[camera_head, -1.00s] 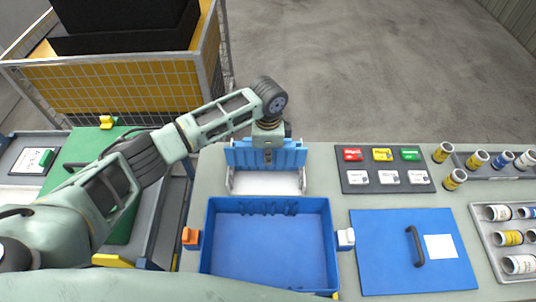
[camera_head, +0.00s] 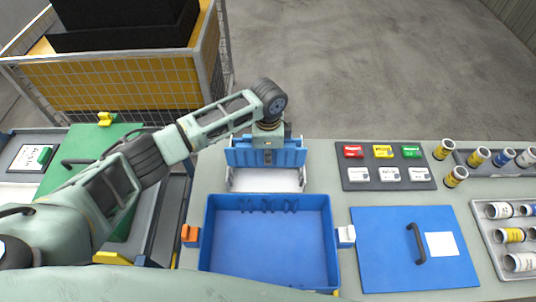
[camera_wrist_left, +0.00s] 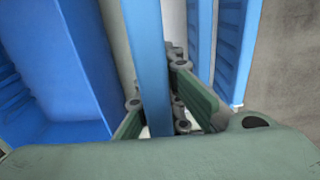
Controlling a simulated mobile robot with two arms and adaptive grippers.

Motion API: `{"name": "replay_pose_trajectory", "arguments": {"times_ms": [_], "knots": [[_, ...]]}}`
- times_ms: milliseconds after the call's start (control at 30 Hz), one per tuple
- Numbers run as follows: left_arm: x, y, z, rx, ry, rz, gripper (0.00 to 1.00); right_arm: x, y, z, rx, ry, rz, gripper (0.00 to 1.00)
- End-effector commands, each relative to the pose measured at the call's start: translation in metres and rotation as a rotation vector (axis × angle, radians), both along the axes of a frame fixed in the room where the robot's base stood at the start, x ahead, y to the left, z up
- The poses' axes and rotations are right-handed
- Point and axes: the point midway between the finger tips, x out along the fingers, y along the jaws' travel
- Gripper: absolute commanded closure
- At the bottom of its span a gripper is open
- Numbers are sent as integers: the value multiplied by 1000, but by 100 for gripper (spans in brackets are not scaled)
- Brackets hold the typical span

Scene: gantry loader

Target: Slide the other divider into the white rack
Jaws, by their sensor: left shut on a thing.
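My left gripper (camera_head: 268,150) is shut on a blue divider (camera_wrist_left: 150,70), which shows as a narrow upright strip between the green fingers in the left wrist view. In the head view, blue panels (camera_head: 240,155) stand at the white rack (camera_head: 265,180), at the gripper. I cannot tell there which panel is the held one. The wrist view shows another blue panel (camera_wrist_left: 200,40) right of the held divider, with a gap between. The held divider's lower edge is hidden, so I cannot tell how deep it sits in the rack. My right gripper is not in view.
An empty blue bin (camera_head: 268,252) stands just in front of the rack, between orange and white blocks. A blue lid (camera_head: 390,260) with a black handle lies right of it. A dark tray (camera_head: 363,176) of coloured boxes lies right of the rack. A wire cage (camera_head: 120,90) stands behind left.

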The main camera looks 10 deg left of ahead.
Motion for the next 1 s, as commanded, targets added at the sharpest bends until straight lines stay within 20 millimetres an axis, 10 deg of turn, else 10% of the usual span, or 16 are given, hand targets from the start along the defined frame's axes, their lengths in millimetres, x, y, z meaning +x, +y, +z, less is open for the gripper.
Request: {"name": "replay_pose_trajectory", "arguments": {"times_ms": [1000], "knots": [[0, 0, -37, 0, -1, 0, 100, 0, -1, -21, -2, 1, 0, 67]]}}
